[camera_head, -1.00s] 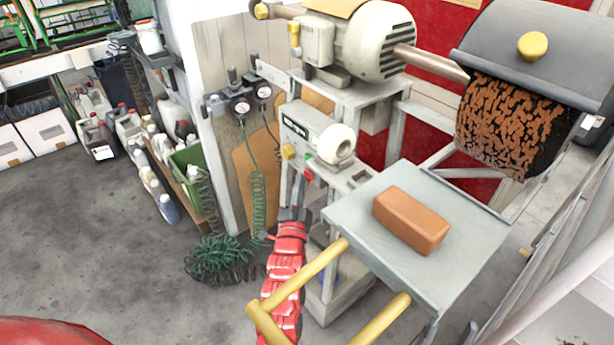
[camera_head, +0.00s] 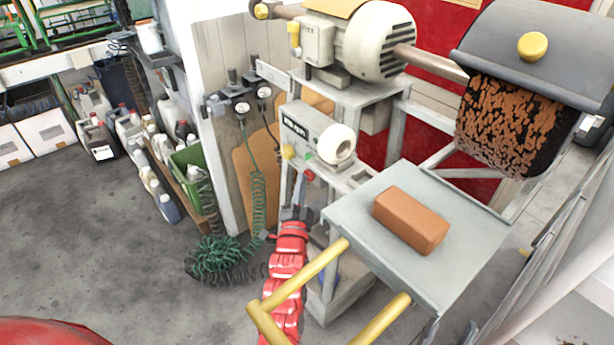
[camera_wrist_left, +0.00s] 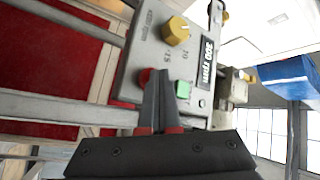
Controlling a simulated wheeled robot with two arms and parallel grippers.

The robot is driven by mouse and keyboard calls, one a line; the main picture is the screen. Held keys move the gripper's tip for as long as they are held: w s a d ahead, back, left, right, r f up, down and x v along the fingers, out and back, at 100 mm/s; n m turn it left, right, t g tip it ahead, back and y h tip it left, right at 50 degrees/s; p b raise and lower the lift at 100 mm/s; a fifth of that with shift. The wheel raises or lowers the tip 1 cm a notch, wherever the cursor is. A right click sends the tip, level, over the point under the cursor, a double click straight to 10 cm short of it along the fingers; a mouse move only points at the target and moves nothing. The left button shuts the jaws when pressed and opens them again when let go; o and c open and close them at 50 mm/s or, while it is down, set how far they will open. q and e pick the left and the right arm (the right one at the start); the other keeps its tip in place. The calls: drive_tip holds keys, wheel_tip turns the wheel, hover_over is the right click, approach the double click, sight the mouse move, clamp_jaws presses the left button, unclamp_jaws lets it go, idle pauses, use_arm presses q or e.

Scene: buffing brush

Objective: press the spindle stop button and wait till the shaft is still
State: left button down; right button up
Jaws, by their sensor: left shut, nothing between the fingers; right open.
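The control box (camera_head: 312,132) stands below the motor and carries a red button (camera_head: 308,175), a green button and a yellow knob. In the left wrist view the red button (camera_wrist_left: 146,76) is partly hidden behind my fingertips, with the green button (camera_wrist_left: 183,89) just to their right. My left gripper (camera_head: 301,180) is shut and empty, its tips beside the red button; I cannot tell whether they touch it. The display (camera_wrist_left: 207,62) seems to read 350 rpm. The shaft (camera_head: 430,62) runs from the motor to the brush (camera_head: 510,125). My right gripper is out of view.
A grey table (camera_head: 350,215) with a brown block (camera_head: 411,220) and yellow rails (camera_head: 315,275) stands right of my left arm. A green coiled hose (camera_head: 215,258) hangs to the left. Open floor lies further left.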

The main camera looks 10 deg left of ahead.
use_arm(q)
drive_tip(key=shift+s+a, duration=0.4)
drive_tip(key=shift+s, duration=0.15)
drive_tip(key=s+a, duration=0.1)
drive_tip(key=s, duration=0.1)
drive_tip(key=s+a, duration=0.2)
idle(0.4)
drive_tip(key=shift+f, duration=0.1)
